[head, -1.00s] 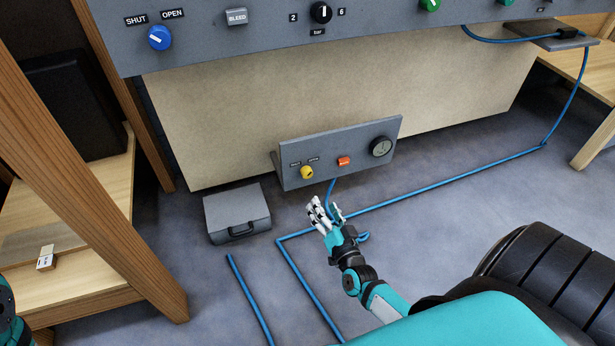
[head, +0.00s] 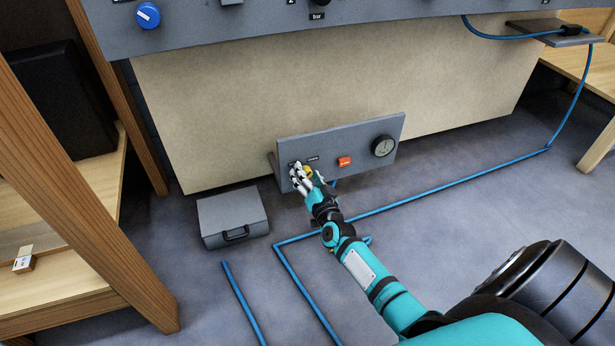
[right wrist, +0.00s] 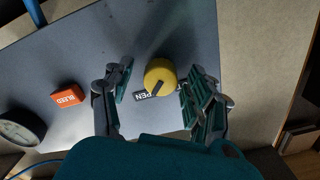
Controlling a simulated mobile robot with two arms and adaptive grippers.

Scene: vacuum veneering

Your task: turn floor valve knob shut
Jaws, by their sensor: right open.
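The yellow valve knob (right wrist: 160,77) is on the low grey floor panel (head: 362,140). In the right wrist view it sits between the two sides of my open right gripper (right wrist: 160,95), apart from the fingers as far as I can see. A dark pointer mark on the knob slants toward the OPEN label (right wrist: 153,96); the other label is mostly hidden by the fingers. In the head view my right gripper (head: 303,177) is at the panel's left part and the yellow knob (head: 308,170) is partly covered by it. My left gripper is not in view.
An orange BLEED button (head: 344,161) and a round gauge (head: 383,146) sit right of the knob. A grey case (head: 232,215) lies on the floor to the left. Blue hoses (head: 440,186) run across the floor. A larger panel with a blue knob (head: 148,14) is above.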

